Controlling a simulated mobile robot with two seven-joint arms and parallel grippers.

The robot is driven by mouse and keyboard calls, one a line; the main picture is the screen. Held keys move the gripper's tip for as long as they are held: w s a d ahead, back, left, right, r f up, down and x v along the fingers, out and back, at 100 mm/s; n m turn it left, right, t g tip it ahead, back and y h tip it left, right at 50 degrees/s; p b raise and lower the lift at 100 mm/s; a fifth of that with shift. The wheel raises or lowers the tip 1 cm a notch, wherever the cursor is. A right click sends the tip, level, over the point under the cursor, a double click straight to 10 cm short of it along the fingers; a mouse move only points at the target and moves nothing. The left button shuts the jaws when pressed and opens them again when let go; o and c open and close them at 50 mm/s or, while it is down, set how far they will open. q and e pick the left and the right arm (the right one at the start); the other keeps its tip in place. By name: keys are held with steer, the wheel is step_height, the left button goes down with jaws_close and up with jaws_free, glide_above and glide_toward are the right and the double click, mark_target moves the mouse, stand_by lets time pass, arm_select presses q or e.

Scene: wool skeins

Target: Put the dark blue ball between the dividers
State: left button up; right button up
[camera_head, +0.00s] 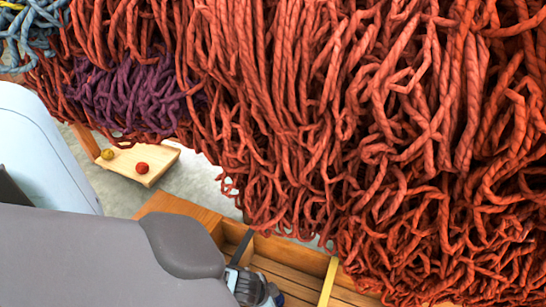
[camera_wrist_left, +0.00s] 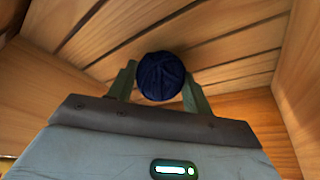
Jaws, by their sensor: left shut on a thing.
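The dark blue ball (camera_wrist_left: 160,76) is a wound ball of yarn, seen between the two fingers of my left gripper (camera_wrist_left: 161,84) in the left wrist view. The gripper is shut on it, over the slatted floor of a wooden box. In the head view my left gripper (camera_head: 256,287) is low at the bottom edge, inside the wooden box (camera_head: 298,252). A yellow divider (camera_head: 328,281) stands to its right and a dark divider (camera_head: 241,248) to its upper left. The ball is mostly hidden there. I cannot tell whether it touches the floor. My right gripper is out of view.
A hanging mass of orange-red wool (camera_head: 350,110) fills most of the head view and covers part of the box. Purple wool (camera_head: 130,92) and blue wool (camera_head: 32,28) hang at upper left. A small wooden board (camera_head: 150,178) holds a yellow ball (camera_head: 107,154) and a red ball (camera_head: 142,168).

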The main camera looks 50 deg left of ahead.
arm_select(q)
steer(key=shift+f, duration=0.1)
steer(key=o, duration=1)
steer(key=shift+c, duration=0.2)
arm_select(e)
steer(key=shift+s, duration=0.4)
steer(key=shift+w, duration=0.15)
arm_select(q)
steer(key=shift+s+r, duration=0.1)
steer(key=shift+r, duration=0.3)
steer(key=p+v, duration=0.7)
steer(key=v, duration=0.4)
steer(key=shift+s+r, duration=0.2)
steer(key=shift+r, duration=0.05)
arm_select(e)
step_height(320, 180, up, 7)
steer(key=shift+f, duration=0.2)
arm_select(q)
steer(key=shift+a, duration=0.1)
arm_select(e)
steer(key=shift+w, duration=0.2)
